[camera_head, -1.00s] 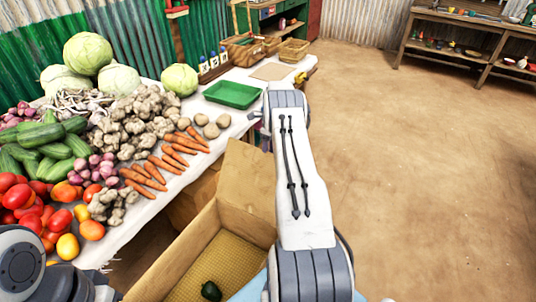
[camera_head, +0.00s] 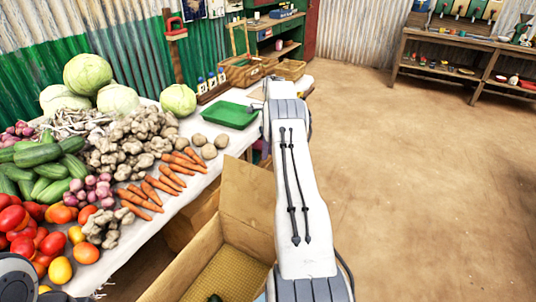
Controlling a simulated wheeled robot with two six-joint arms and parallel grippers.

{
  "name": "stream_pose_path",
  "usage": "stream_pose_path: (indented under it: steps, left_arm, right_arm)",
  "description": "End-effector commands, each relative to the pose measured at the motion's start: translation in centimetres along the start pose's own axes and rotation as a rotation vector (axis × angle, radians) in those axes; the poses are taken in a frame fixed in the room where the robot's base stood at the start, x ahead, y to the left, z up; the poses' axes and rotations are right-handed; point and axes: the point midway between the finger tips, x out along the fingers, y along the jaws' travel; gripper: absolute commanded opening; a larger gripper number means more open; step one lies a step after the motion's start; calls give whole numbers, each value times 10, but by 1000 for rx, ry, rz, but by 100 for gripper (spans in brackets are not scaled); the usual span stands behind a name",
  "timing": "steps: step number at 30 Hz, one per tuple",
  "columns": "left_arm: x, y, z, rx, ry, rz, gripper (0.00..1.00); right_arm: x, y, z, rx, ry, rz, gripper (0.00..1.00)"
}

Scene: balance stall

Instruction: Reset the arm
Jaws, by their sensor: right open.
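My right arm (camera_head: 297,195) reaches up through the middle of the picture, over the right side of the cardboard box. My right gripper (camera_head: 256,106) shows only as a small grey part at the far end of the arm, beside the green tray. It is open, and I see nothing held in it; most of it is hidden behind the arm. Only a link of my left arm (camera_head: 18,280) shows at the bottom left corner. My left gripper is outside the picture.
The vegetable table (camera_head: 120,258) fills the left, with a green tray (camera_head: 230,115) and wicker basket (camera_head: 243,73) towards its far end. An open cardboard box (camera_head: 205,262) stands below. Shelves (camera_head: 465,62) stand at the back right. The floor (camera_head: 425,190) on the right is clear.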

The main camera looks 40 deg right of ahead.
Motion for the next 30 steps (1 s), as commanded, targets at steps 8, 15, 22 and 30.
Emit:
stream_pose_path:
  steps: [8, 15, 22, 30]
  left_arm:
    - [0, 0, 0, 0, 0, 0, 50]
    - [-3, 0, 0, 0, 0, 0, 50]
    - [-18, 1, -1, 0, 0, 0, 50]
    - [-40, 3, -2, 0, 0, 0, 50]
  right_arm:
    - [0, 0, 0, 0, -1, 0, 44]
    - [-8, 11, 11, -55, 0, -4, 44]
    - [-57, 118, 82, -552, 19, -24, 44]
    - [-108, 316, 114, -1392, 55, -40, 44]
